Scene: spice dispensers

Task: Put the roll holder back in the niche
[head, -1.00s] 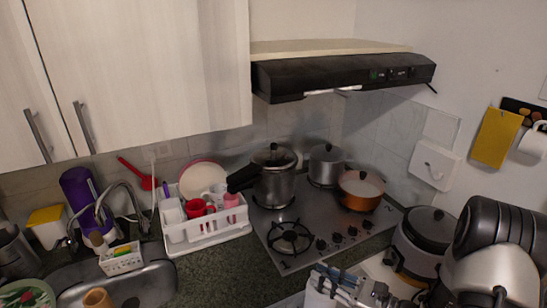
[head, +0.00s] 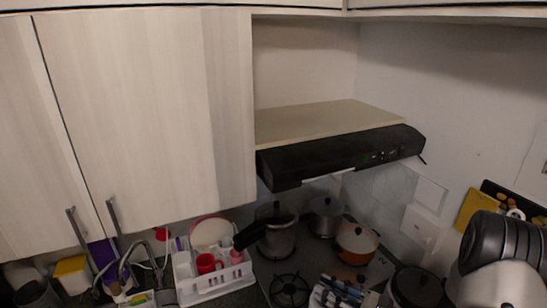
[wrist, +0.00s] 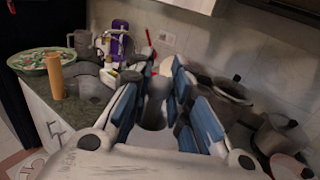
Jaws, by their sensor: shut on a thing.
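The niche (head: 305,65) is the open recess above the range hood, right of the cupboard in the head view. Its pale shelf (head: 325,122) is bare. My gripper (head: 342,291) is at the bottom edge of the head view, below the hood and well below the niche. In the wrist view my gripper (wrist: 160,105) has its blue-padded fingers on either side of a grey, rounded piece, which I take to be the roll holder (wrist: 154,108). Most of it is hidden by the fingers and palm, so its full shape and tilt cannot be told.
The black range hood (head: 340,158) juts out under the niche shelf. The cupboard (head: 145,110) borders the niche on the left. Below are a white dish rack (head: 212,287), a pressure cooker (head: 278,240) and an orange pot (head: 356,243) on the stove.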

